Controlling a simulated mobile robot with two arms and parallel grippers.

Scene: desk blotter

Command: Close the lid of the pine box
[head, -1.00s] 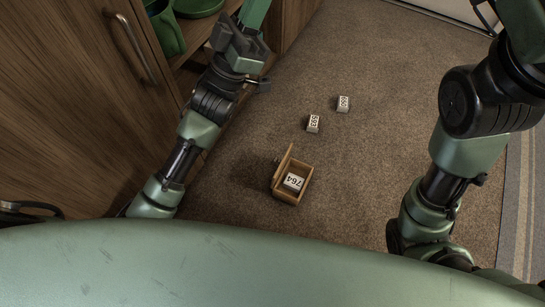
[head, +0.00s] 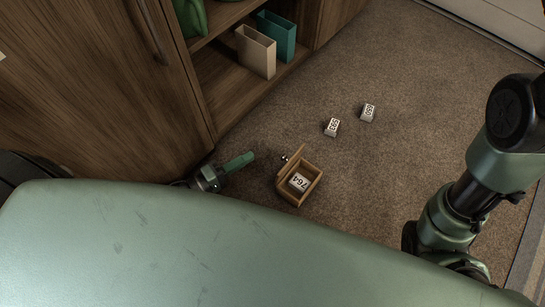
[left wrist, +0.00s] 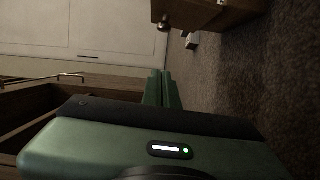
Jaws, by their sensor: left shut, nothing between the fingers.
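The pine box (head: 311,194) sits on the carpet with its lid (head: 292,163) standing up, open, along its left side. A small knob on the lid faces left. A white block marked 764 (head: 299,181) lies inside. My left gripper (head: 250,157) is shut and empty, left of the lid, its fingers pointing toward it with a gap between. In the left wrist view the shut fingers (left wrist: 162,74) point ahead, and the box (left wrist: 218,14) is at the top, partly cut off. My right arm is at the right edge; its gripper is out of view.
Two white numbered blocks, one nearer (head: 332,127) and one farther (head: 367,113), lie on the carpet beyond the box. A wooden cabinet (head: 90,90) stands at left, its open shelf holding a beige holder (head: 256,52) and a teal holder (head: 278,35). Carpet right of the box is clear.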

